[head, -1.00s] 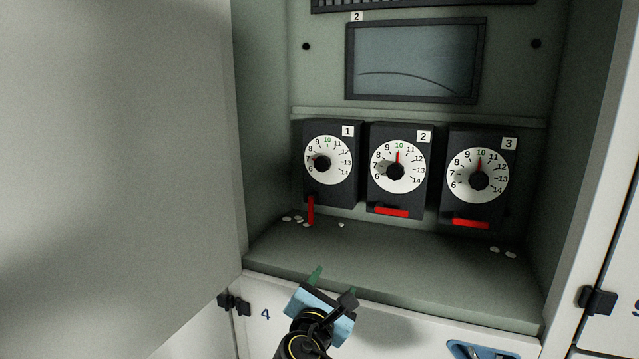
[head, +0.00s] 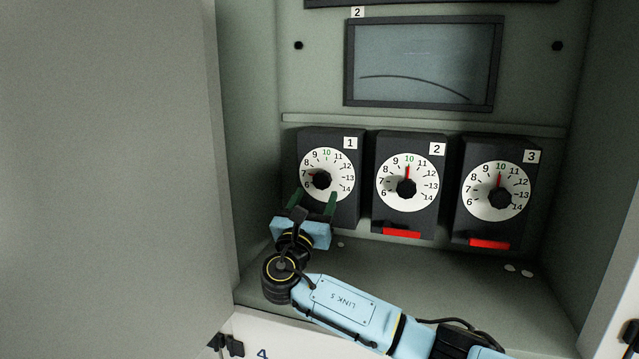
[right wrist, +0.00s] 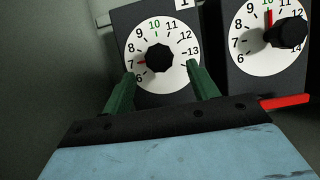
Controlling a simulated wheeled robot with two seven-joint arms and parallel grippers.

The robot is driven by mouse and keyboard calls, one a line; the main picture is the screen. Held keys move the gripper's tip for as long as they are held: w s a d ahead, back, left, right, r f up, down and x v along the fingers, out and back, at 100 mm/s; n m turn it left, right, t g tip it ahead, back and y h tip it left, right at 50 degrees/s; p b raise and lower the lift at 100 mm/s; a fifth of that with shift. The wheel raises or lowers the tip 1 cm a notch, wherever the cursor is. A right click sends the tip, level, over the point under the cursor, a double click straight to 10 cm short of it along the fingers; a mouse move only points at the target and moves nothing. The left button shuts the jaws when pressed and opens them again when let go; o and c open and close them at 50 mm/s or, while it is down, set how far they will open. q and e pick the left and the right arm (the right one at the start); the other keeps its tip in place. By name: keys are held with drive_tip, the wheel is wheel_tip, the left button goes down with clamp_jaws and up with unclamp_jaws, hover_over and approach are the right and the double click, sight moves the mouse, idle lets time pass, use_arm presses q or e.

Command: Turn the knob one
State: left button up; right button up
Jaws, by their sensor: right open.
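Knob one (head: 321,180) is a black knob on a white dial in a dark box labelled 1, at the left of a row of three. It also shows in the right wrist view (right wrist: 159,58), where its red pointer is near 7; the 10 is green. My right gripper (head: 315,198) is open, its green fingers pointing at the dial's lower part. In the right wrist view the fingertips lie below and to either side of the knob, apart from it. The lower part of box 1 is hidden behind my gripper. My left gripper is not in view.
Knob two (head: 406,188) and knob three (head: 499,197) sit to the right, pointers near 10, with red levers (head: 401,233) lying across below. A grey door panel (head: 105,180) fills the left. White bits lie on the cabinet floor.

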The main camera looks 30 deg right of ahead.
sight(321, 185)
drive_tip(key=x, duration=0.4)
drive_tip(key=shift+w+d+r, duration=0.1)
drive_tip(key=shift+w+d, duration=0.1)
drive_tip(key=shift+d, duration=0.05)
drive_tip(key=shift+c, duration=1.2)
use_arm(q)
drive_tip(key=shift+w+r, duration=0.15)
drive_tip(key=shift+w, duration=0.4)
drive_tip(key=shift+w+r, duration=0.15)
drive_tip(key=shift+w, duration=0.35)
use_arm(e)
drive_tip(key=c, duration=0.7)
